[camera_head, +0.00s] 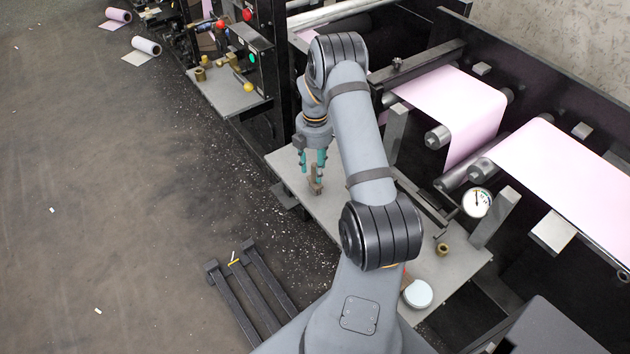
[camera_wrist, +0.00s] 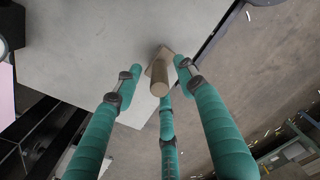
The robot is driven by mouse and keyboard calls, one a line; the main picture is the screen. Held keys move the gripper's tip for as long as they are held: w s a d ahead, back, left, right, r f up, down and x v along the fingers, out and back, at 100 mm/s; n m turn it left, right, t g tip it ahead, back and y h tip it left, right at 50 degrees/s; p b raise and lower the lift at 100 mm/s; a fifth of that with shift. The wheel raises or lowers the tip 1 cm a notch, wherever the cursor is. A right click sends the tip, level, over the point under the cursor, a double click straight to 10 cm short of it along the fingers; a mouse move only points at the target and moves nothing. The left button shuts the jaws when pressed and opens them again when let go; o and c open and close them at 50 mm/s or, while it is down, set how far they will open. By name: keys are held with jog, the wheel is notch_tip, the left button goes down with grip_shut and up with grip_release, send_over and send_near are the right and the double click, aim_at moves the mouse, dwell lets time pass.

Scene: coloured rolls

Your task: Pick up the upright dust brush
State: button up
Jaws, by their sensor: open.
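The dust brush (camera_head: 316,184) is brown and stands upright on the grey table (camera_head: 345,208), close to its left edge. In the wrist view the brush (camera_wrist: 159,86) shows as a tan round handle end above a wider block, seen from above. My gripper (camera_head: 313,168) is open with teal fingers pointing down over the brush. In the wrist view the fingertips (camera_wrist: 160,75) spread around the handle, one on each side and one below it in the picture. Whether any finger touches the brush I cannot tell.
A round white-topped tin (camera_head: 418,294) and a small brass piece (camera_head: 442,249) stand on the table's near right part. The press with pink web (camera_head: 455,105) and rollers rises to the right. A black pallet-like frame (camera_head: 248,290) lies on the floor at left.

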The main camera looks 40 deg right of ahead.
notch_tip(320, 180, down, 2)
grip_shut()
dwell(0.6)
